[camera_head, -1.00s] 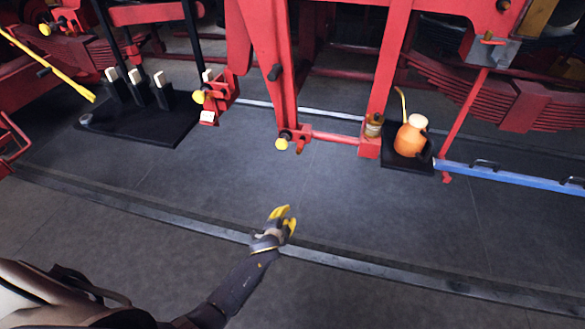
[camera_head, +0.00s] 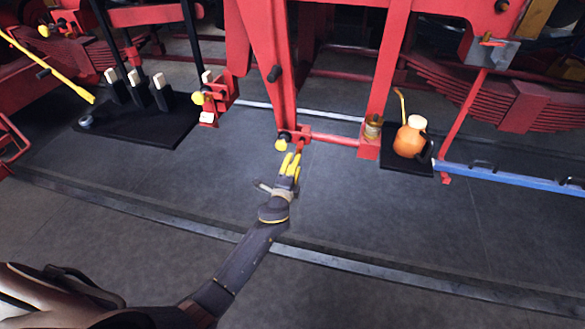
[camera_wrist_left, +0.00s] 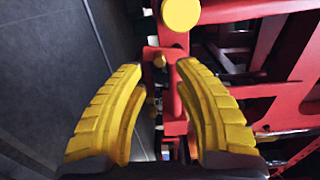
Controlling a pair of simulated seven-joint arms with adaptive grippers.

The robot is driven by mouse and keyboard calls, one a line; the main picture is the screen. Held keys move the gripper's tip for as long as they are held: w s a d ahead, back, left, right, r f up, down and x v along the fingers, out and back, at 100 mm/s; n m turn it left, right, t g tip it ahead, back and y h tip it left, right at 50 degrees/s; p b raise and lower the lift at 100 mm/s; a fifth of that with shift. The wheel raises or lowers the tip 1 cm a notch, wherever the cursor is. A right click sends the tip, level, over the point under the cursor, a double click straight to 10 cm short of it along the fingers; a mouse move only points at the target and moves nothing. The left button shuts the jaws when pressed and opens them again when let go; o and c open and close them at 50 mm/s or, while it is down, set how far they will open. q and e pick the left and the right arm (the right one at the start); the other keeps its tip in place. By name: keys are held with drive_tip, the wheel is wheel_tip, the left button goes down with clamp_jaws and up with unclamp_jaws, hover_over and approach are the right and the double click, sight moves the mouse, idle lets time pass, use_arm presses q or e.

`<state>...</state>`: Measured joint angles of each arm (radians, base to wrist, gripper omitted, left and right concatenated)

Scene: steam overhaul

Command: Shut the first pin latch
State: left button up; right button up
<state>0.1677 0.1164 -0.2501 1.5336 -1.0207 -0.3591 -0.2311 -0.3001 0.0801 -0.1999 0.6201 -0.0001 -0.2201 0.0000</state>
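A latch with a round yellow knob (camera_head: 281,144) sits at the foot of a red upright; a short orange pin or handle (camera_head: 300,144) stands just right of it. In the left wrist view the yellow knob (camera_wrist_left: 181,14) is at the top, above the fingers. A small brass-coloured piece (camera_wrist_left: 160,60) shows between the fingertips. My left gripper (camera_head: 293,159) is open, just below and right of the knob in the head view. Its fingers (camera_wrist_left: 162,68) stand apart with no grip visible. Contact with the latch cannot be told. My right gripper is out of view.
A similar yellow knob (camera_head: 198,98) is on a red bracket to the left. An orange oil can (camera_head: 409,137) stands on a black mat at right, near a blue bar (camera_head: 510,177). Black levers rise from a dark plate (camera_head: 130,128) at left. The grey floor in front is clear.

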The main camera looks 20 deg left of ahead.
use_arm(q)
drive_tip(key=shift+w+a, duration=0.15)
drive_tip(key=shift+w, duration=2.1)
clamp_jaws()
